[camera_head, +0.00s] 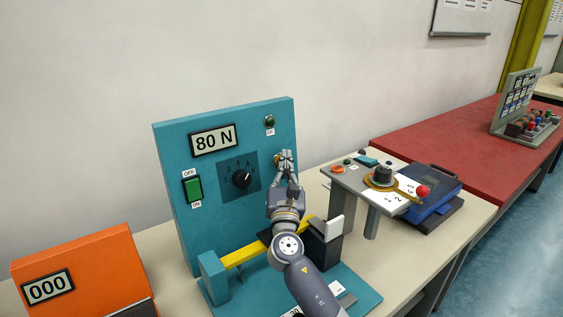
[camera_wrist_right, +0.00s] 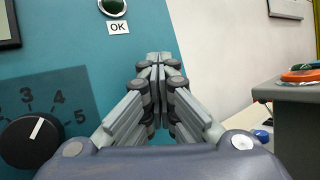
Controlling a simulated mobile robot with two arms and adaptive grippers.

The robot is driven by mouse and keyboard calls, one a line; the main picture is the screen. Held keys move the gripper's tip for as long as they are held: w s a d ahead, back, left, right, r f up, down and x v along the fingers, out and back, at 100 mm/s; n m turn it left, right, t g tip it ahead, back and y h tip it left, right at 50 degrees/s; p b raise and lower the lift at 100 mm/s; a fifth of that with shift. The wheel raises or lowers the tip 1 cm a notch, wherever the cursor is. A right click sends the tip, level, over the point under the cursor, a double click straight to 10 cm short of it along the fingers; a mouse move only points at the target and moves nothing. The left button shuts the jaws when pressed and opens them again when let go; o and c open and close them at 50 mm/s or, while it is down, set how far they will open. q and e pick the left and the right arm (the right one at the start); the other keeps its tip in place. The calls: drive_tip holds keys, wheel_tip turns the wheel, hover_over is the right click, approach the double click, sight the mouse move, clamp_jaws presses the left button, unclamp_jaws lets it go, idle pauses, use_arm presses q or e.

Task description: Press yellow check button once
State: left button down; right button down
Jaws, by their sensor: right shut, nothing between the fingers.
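The teal upright panel (camera_head: 170,150) stands on the bench. A small yellow-orange edge (camera_head: 276,159), likely the yellow check button, shows just left of my right fingertips in the head view. The rest of it is hidden behind the fingers, and in the wrist view it is not visible. My right gripper (camera_head: 286,155) is shut and empty, its tips pointing at the panel's right part below the OK lamp. In the wrist view the closed fingertips (camera_wrist_right: 154,58) lie against the teal background. I cannot tell whether they touch the button. My left gripper is not in view.
The panel carries a dark green OK lamp (camera_head: 270,121), a black dial (camera_head: 242,179), a green switch (camera_head: 194,189) and an 80 N display (camera_head: 213,140). A yellow bar (camera_head: 245,255) lies below. A grey stand (camera_head: 345,181) with buttons is at the right.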

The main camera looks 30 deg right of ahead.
drive_tip(key=shift+s, duration=0.15)
drive_tip(key=shift+s+d+p, duration=0.1)
drive_tip(key=shift+s+p, duration=0.35)
drive_tip(key=shift+s, duration=0.2)
drive_tip(key=shift+s+d+r+p, duration=0.15)
drive_tip(key=shift+s+p, duration=0.4)
drive_tip(key=shift+s, duration=0.7)
drive_tip(key=shift+s+r+p, duration=0.25)
drive_tip(key=shift+s+p, duration=0.25)
drive_tip(key=shift+s, duration=0.75)
